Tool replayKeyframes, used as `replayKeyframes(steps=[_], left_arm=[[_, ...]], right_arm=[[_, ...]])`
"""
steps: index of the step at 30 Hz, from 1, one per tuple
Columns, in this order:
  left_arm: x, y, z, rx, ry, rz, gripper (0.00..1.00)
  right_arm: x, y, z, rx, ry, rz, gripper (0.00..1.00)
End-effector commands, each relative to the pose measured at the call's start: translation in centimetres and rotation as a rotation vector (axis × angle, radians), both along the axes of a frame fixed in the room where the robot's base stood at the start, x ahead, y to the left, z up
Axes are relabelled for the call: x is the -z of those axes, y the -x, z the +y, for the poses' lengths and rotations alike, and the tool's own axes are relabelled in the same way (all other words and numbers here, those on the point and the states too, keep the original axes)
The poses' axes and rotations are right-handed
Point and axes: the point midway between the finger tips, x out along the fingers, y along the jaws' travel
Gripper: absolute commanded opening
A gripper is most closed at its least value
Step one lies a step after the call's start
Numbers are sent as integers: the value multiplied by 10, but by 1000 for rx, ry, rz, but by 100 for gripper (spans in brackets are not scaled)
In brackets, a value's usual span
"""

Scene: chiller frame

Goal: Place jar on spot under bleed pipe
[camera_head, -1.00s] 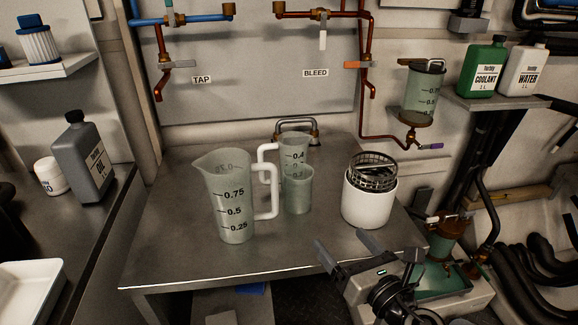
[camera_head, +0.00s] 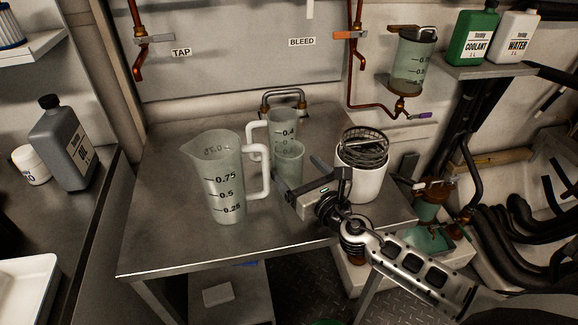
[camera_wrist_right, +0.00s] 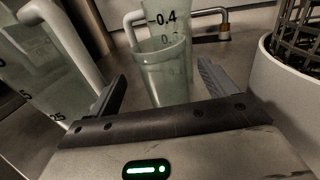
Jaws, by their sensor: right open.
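A small translucent jar without a handle (camera_head: 291,163) stands upright on the metal bench, in front of a tall handled measuring jug (camera_head: 284,124). The bleed pipe (camera_head: 353,58) comes down the back wall right of the BLEED label (camera_head: 302,42). My right gripper (camera_head: 311,170) is open and low over the bench, just right of and in front of the jar. In the right wrist view the jar (camera_wrist_right: 167,72) appears between the two spread fingers (camera_wrist_right: 160,82), with nothing gripped. I cannot tell how far the fingers reach around it. My left gripper is out of view.
A large measuring jug (camera_head: 222,190) stands close on the left. A white tub (camera_head: 367,181) with a wire basket (camera_head: 364,147) stands close to the gripper's right. The bench (camera_head: 180,240) is clear at front left. A metal handle (camera_head: 283,97) sits behind the jugs.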

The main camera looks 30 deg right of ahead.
Motion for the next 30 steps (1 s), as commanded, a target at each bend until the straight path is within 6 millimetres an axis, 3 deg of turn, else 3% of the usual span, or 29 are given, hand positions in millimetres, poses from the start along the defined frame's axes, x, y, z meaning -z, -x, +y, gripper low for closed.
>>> replayKeyframes(steps=[9, 18, 24, 30], left_arm=[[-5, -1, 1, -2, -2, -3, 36], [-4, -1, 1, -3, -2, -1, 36], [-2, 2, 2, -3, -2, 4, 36], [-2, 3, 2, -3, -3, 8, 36]], right_arm=[[-3, -44, 0, 0, 0, -2, 84], [-3, -49, 0, -1, -1, -1, 84], [-3, -49, 0, -1, 0, -1, 36], [-3, -49, 0, -1, 0, -1, 32]])
